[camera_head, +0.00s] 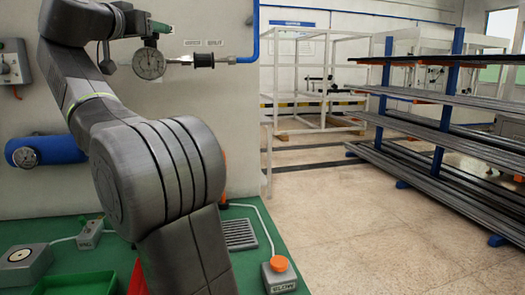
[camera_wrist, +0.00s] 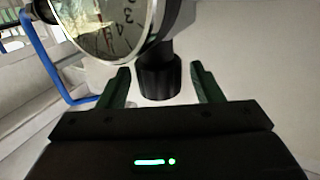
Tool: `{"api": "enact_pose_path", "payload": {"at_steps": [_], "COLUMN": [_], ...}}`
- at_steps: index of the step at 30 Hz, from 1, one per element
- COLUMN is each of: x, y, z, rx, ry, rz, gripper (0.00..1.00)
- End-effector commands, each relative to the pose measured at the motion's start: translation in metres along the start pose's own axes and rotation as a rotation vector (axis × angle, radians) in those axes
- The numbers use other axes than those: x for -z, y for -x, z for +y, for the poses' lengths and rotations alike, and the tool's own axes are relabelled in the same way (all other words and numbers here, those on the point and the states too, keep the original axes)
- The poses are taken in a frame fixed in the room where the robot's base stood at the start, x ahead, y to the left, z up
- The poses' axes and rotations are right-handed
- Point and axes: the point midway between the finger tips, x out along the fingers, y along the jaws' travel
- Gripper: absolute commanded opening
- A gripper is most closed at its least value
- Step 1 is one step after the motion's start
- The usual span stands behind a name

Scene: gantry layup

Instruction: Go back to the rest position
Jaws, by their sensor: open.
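My gripper (camera_wrist: 162,84) is open in the wrist view, with one dark green finger on each side of a black ribbed knob (camera_wrist: 159,80). The knob sits below a round dial gauge (camera_wrist: 108,28), whose white face is partly cut off by the top edge. In the head view my arm rises from the lower middle and bends up to the gauge (camera_head: 149,63) at upper left.
A blue pipe (camera_head: 252,35) runs beside the gauge. A blue cylinder (camera_head: 50,151) is on the wall at left. Racks (camera_head: 450,100) stand right; the floor (camera_head: 370,230) is clear.

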Motion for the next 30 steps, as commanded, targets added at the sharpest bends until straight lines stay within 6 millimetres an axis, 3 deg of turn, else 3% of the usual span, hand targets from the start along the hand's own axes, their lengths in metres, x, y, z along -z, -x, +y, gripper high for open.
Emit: {"api": "enact_pose_path", "payload": {"at_steps": [7, 19, 25, 30], "x": [0.001, 0.0, 0.0, -0.001], "y": [-0.025, -0.027, -0.013, 0.017], "z": [0.0, 0.0, 0.0, -0.001], "rx": [-0.001, 0.004, 0.003, 0.004], "ry": [0.001, 0.0, 0.0, 0.001], "rz": [0.0, 0.0, 0.002, 0.0], "gripper": [0.59, 0.59, 0.59, 0.59]}}
